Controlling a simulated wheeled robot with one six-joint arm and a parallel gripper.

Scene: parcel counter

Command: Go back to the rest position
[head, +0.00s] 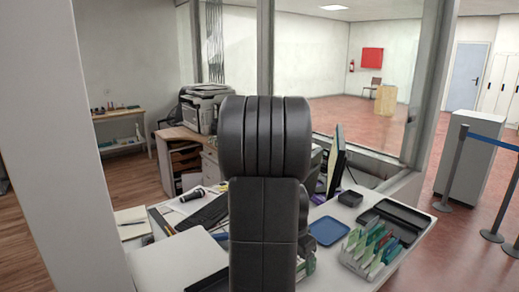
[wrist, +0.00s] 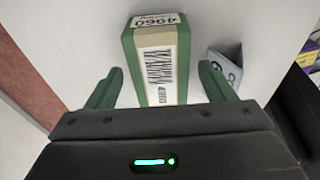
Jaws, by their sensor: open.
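In the wrist view my gripper (wrist: 161,67) is open, with its two green fingers apart. A green and tan box (wrist: 183,52) with a barcode label and the number 4960 lies on the pale surface, in line with the gap between the fingers. Its near end reaches between the fingertips. Neither finger visibly touches it; the depth between them is hard to tell. In the head view my dark arm stands upright in the middle and hides my gripper and the box.
A white desk (head: 335,207) holds a blue tray (head: 328,231), a black tray (head: 400,222), green-tabbed files (head: 366,250), a monitor (head: 337,160) and a keyboard (head: 209,213). A printer (head: 203,106) stands behind. A small grey card-like thing (wrist: 227,66) lies right of the box.

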